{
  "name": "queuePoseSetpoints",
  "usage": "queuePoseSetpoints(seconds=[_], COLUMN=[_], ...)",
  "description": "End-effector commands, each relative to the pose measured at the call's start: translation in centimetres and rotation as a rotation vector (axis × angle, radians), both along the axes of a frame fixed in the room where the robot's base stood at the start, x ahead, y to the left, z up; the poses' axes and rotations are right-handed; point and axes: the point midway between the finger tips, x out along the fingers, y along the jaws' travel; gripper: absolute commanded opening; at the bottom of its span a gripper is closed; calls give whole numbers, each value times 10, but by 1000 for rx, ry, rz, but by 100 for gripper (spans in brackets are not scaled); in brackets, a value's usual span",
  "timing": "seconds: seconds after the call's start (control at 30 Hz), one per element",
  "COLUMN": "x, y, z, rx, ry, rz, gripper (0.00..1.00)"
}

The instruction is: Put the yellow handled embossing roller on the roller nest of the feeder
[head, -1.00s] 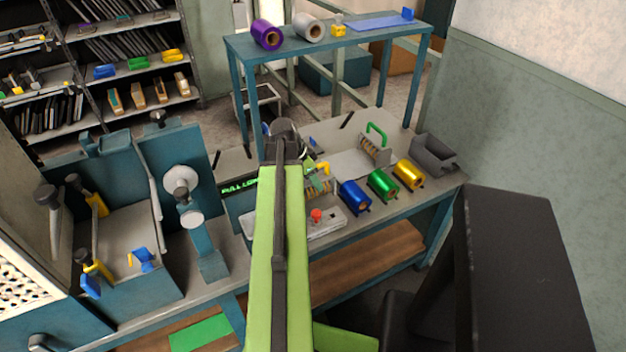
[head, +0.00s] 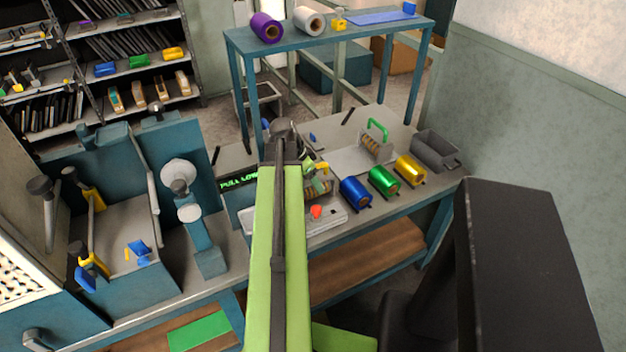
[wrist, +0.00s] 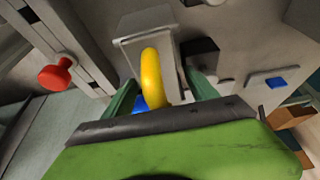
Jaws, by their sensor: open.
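The yellow handled embossing roller shows in the head view as a yellow handle (head: 322,168) over a ridged roller (head: 318,187), partly hidden by my arm. In the wrist view its yellow handle (wrist: 151,75) stands between the two green fingers of my gripper (wrist: 160,88). My gripper is open, with a finger on either side of the handle. I cannot tell whether either finger touches it. In the head view my gripper is mostly hidden behind my own arm. A teal box with a lit green display (head: 239,181) stands just left of my arm. I cannot make out the roller nest.
A green handled roller (head: 376,143) stands behind the blue (head: 355,191), green (head: 383,180) and gold (head: 410,170) foil rolls. A grey bin (head: 436,150) is at the right end. A red knob (head: 316,211) sits in front. A raised teal shelf (head: 360,32) spans the back.

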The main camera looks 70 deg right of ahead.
Motion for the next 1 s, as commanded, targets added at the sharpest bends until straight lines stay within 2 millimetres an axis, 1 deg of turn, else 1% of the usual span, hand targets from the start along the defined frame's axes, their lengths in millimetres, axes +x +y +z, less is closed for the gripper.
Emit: queuePoseSetpoints(seconds=[0.17, 0.27, 0.5, 0.6, 0.73, 1.0], x=[3, 7, 22, 27, 32, 31], y=[3, 7, 21, 27, 31, 31], z=[17, 34, 89, 106, 115, 112], rx=[0, 0, -1, -1, 0, 0], ry=[0, 0, 0, 1, 0, 0], rz=[0, 0, 0, 0, -1, -4], gripper=[67, 67, 67, 67, 67, 67])
